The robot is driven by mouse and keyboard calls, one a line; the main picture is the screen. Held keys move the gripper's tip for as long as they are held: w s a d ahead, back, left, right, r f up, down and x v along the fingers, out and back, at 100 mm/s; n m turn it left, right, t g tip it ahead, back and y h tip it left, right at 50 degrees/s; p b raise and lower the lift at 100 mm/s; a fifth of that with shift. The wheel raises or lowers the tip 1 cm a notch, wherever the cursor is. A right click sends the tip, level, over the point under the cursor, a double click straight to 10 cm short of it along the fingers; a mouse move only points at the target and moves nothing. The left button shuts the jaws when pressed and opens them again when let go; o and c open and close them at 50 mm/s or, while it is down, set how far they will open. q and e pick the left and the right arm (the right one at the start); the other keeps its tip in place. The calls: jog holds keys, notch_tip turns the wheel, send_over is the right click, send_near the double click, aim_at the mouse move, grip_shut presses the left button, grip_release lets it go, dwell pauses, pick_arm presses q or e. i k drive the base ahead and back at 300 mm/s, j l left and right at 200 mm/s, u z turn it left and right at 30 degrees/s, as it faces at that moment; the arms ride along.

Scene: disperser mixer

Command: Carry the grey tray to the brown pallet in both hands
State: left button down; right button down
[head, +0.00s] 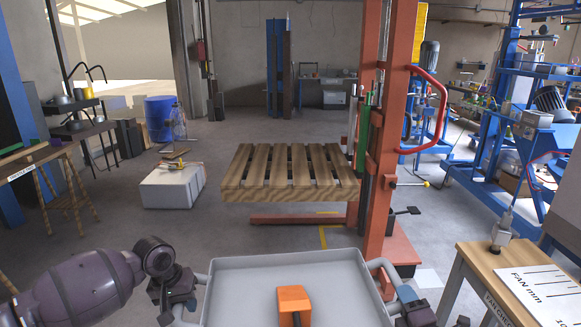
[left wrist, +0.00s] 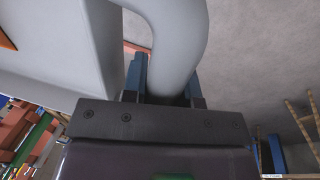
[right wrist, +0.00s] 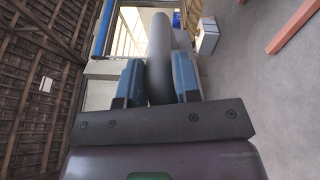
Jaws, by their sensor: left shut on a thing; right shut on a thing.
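The grey tray (head: 340,277) is at the bottom centre of the head view, with an orange block-like object (head: 294,301) in it. My left gripper (head: 192,301) is shut on the tray's left handle; in the left wrist view the grey handle (left wrist: 180,45) passes between the blue fingers. My right gripper (head: 397,298) is shut on the right handle; in the right wrist view that handle (right wrist: 158,60) is between the blue fingers. The brown pallet (head: 290,172) is ahead, beyond the tray, raised above the floor on an orange lift. The tray's near edge is out of view.
The lift's orange mast (head: 386,130) stands at the pallet's right. A white box (head: 173,187) is on the floor left of the pallet. A wooden table (head: 520,275) is close at right, and another (head: 30,160) is at left. Floor between tray and pallet is mostly clear.

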aim_at(289, 169)
jog(key=i, duration=3.45)
